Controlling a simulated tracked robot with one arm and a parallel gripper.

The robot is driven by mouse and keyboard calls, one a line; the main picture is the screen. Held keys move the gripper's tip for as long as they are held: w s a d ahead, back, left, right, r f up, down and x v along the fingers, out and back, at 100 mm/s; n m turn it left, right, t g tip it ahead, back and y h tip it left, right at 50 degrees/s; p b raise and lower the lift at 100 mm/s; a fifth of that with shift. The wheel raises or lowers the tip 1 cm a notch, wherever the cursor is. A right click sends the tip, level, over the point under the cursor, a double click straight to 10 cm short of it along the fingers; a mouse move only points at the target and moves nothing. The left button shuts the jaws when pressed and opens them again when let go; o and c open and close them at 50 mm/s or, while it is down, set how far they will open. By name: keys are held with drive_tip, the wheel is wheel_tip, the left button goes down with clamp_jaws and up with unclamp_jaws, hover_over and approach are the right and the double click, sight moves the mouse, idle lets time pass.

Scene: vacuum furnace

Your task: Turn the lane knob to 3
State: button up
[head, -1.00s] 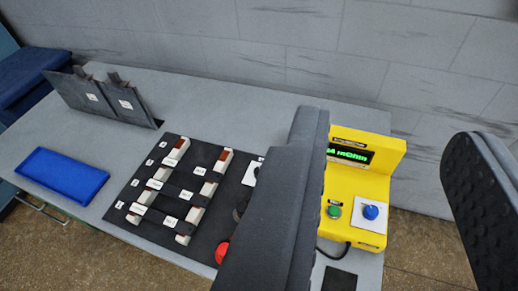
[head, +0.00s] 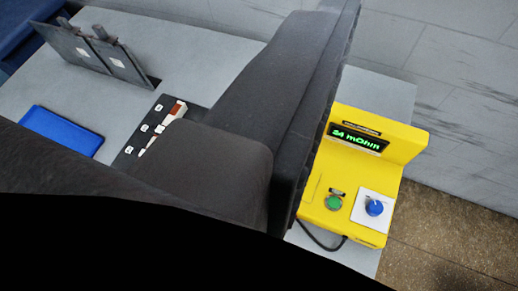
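A blue knob (head: 374,207) sits on a white square plate at the right of a yellow device (head: 345,205). Its pointer and any numbers around it are too small to read. A green button (head: 333,203) is just left of it. The device's display (head: 357,139) shows green text that reads about "24 mOhm". My gripper (head: 290,90) shows as one large dark finger left of the device, close to the camera and apart from the blue knob in the picture. Its other finger cannot be made out. It hides most of the black board (head: 128,152), including the part beside the device.
A blue tray (head: 62,131) lies at the left of the grey table. Two dark upright plates (head: 95,52) stand at the back left. A black cable (head: 322,243) runs from the device. A grey wall (head: 460,80) stands behind the table.

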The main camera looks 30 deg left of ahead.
drive_tip(key=w+a+f+n+g+y+b, duration=0.1)
drive_tip(key=w+a+f, duration=0.5)
drive_tip(key=f, duration=1.2)
drive_tip(key=w+a+f+n+g+y+b, duration=0.1)
drive_tip(key=w+a+f+n+g+b, duration=0.3)
drive_tip(key=f, duration=1.5)
drive_tip(key=w+a+f+n+g+y+b, duration=0.1)
drive_tip(key=w+a+f+n+g, duration=0.4)
drive_tip(key=f, duration=1.3)
drive_tip(key=shift+w+a+f+g+b, duration=0.15)
drive_tip(key=shift+w+a+g+b, duration=0.15)
drive_tip(key=shift+w+a, duration=0.55)
drive_tip(key=shift+w+a+f+g+b, duration=0.1)
drive_tip(key=shift+w+a+g+b, duration=0.3)
drive_tip(key=shift+w, duration=0.65)
drive_tip(key=shift+w+a+f+g+b, duration=0.1)
drive_tip(key=shift+w+a+f+g, duration=0.1)
drive_tip(key=shift+w+a, duration=0.7)
drive_tip(key=shift+d+r, duration=0.1)
drive_tip(key=c, duration=1)
